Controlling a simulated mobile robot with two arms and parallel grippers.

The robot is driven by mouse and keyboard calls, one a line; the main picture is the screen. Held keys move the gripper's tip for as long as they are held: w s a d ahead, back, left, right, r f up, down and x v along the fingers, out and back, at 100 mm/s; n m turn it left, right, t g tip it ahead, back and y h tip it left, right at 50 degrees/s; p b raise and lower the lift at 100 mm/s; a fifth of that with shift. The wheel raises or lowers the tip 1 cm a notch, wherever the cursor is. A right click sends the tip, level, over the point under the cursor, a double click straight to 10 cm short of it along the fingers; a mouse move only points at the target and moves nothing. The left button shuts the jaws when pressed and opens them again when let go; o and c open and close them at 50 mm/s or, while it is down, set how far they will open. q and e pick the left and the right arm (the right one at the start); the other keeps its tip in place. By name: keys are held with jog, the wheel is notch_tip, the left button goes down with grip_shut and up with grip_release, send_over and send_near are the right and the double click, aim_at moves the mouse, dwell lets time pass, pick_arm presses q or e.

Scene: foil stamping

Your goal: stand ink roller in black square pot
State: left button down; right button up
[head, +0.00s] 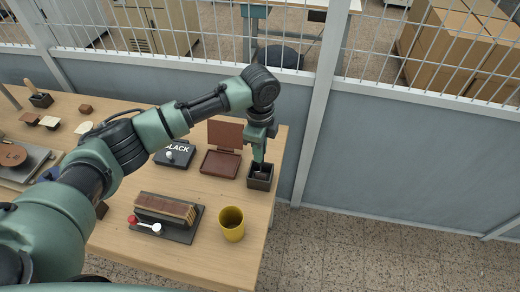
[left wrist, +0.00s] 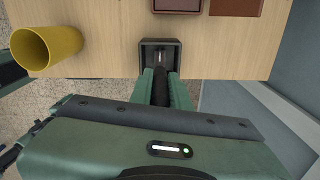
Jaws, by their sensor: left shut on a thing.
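The black square pot (head: 260,184) stands at the right end of the wooden table, near its edge. My left gripper (head: 261,150) is above it, pointing down, shut on the ink roller. The roller's dark head (head: 261,174) shows inside the pot's opening. In the left wrist view the dark roller handle (left wrist: 160,86) is between the two green fingers, with the pot (left wrist: 174,44) just beyond. The roller's lower end is within the pot's outline there; whether it touches the bottom cannot be seen. My right gripper is not in view.
A brown open ink pad (head: 220,164) and a black box marked BLACK (head: 174,154) stand left of the pot. A yellow cup (head: 232,226) and a dark tray (head: 181,236) with a brown block are nearer. A mesh-topped partition (head: 400,145) runs behind the table.

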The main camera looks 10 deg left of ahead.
pick_arm(q)
jog(key=shift+f, duration=0.25)
dwell(0.3)
jog(key=c, duration=1.3)
grip_release()
jog(key=shift+o, duration=0.2)
jog(key=shift+r, duration=0.2)
notch_tip(320, 180, up, 6)
jog(key=b, duration=0.2)
jog(key=shift+r+b, duration=0.15)
jog(key=shift+b, duration=0.15)
jog(key=shift+r, duration=0.55)
